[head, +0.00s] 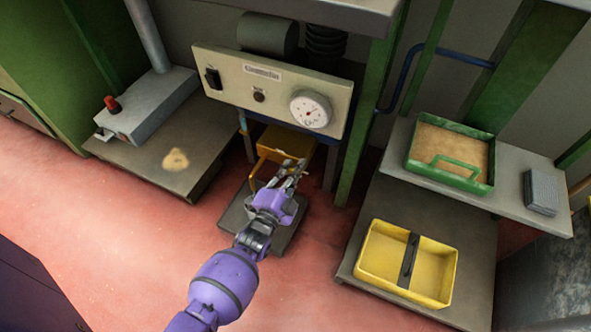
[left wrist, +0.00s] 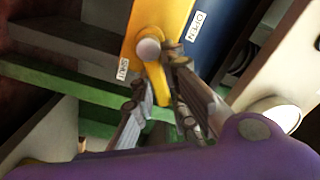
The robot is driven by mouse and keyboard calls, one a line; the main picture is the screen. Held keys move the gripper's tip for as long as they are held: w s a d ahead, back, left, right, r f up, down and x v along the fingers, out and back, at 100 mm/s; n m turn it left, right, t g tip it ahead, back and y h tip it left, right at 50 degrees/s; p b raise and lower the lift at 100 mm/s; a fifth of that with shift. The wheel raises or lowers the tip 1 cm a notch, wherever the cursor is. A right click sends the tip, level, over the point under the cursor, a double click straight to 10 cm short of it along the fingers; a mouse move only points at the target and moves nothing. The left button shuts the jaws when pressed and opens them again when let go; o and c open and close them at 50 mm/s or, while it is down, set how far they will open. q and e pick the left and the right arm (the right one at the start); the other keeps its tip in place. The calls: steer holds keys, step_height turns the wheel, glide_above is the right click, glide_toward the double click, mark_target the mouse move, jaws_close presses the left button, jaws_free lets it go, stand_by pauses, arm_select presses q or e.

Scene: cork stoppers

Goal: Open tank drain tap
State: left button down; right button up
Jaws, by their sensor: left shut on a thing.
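The yellow tap lever (left wrist: 156,78) with a round grey hub (left wrist: 149,49) is in the left wrist view, on a yellow plate (left wrist: 176,14). A "SHUT" label (left wrist: 124,68) is left of the lever and an "OPEN" label (left wrist: 196,25) is above right. The lever's free end points down in that view, between the fingers of my left gripper (left wrist: 154,84), which is shut on it. In the head view my left gripper (head: 291,177) reaches in below the gauge panel; I cannot make out the tap there. My right gripper is not in view.
A cream panel (head: 275,85) with a dial gauge (head: 311,108) overhangs the gripper. A yellow container (head: 287,142) is behind it, low down. Grey platforms stand left (head: 190,150) and right (head: 350,255); the right one holds a yellow tray (head: 372,251). Red floor lies open in front.

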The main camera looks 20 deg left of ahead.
arm_select(q)
steer(key=shift+s+a+f+n, duration=0.1)
steer(key=shift+s+n, duration=0.05)
steer(key=shift+n, duration=0.45)
steer(key=c, duration=1.9)
jaws_free()
steer(key=shift+o, duration=0.7)
steer(key=s, duration=1.2)
steer(key=shift+a, duration=0.2)
steer(key=shift+p, duration=0.35)
